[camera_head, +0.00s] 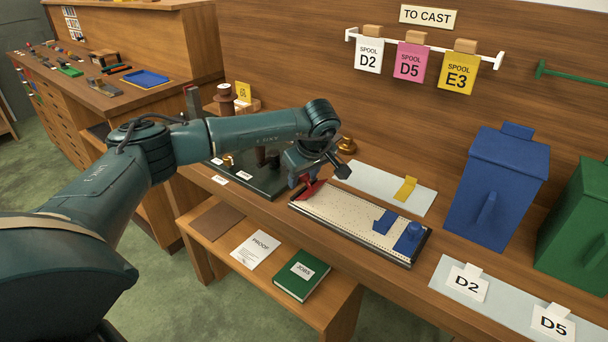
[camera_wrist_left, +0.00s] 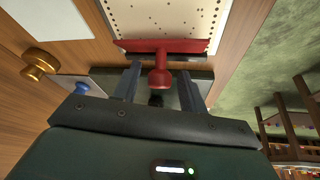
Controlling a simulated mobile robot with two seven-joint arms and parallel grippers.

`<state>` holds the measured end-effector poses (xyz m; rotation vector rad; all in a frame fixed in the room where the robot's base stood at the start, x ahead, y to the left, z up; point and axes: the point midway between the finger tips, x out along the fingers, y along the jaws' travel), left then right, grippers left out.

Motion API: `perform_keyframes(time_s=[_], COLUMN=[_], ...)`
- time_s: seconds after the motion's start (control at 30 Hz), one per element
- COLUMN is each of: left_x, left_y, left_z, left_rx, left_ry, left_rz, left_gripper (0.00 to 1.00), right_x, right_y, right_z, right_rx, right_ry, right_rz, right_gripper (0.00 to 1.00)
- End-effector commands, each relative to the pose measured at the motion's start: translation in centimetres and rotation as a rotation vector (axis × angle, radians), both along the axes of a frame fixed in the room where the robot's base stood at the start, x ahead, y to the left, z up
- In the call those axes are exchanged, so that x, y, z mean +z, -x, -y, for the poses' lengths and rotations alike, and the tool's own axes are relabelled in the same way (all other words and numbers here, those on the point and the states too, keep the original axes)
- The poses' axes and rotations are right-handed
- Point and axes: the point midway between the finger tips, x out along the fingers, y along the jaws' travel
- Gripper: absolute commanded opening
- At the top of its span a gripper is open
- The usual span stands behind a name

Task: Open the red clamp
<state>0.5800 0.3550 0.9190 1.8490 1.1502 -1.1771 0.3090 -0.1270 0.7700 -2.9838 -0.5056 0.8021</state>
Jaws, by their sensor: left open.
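The red clamp (camera_head: 308,191) sits at the left end of the perforated cream board (camera_head: 350,222) on the bench. In the left wrist view the red clamp (camera_wrist_left: 162,46) is a bar across the board's end, with a round-ended red knob (camera_wrist_left: 160,72) sticking out toward me. My left gripper (camera_head: 300,178) is over the clamp in the head view. In the left wrist view its two fingers (camera_wrist_left: 158,82) are open, one on each side of the knob, with gaps visible. My right gripper is not in view.
A brass knob (camera_head: 345,145) stands behind my gripper. A pale strip with a yellow piece (camera_head: 405,189) lies behind the board. A blue bin (camera_head: 495,185) stands to the right.

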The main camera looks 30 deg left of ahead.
Motion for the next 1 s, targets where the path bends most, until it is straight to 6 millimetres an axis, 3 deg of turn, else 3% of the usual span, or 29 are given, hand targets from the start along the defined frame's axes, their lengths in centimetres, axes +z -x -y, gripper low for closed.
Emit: perform_keyframes(time_s=[0.17,0.67,0.83,1.0], left_x=[0.0,0.1,0.0,-0.4], left_y=[0.0,0.0,0.0,-0.1], left_z=[0.0,0.1,-0.2,-1.0], left_rx=[0.000,0.000,0.003,0.007], left_ry=[0.000,0.000,0.049,0.227], left_rz=[0.000,0.001,-0.004,-0.018], left_gripper=[0.42,0.01,0.00,0.00], right_x=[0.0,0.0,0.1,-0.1], right_y=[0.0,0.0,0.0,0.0], right_z=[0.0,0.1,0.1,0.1], right_rx=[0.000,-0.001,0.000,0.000], right_ry=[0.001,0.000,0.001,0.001], right_rz=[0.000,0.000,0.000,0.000], right_gripper=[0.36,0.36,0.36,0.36])
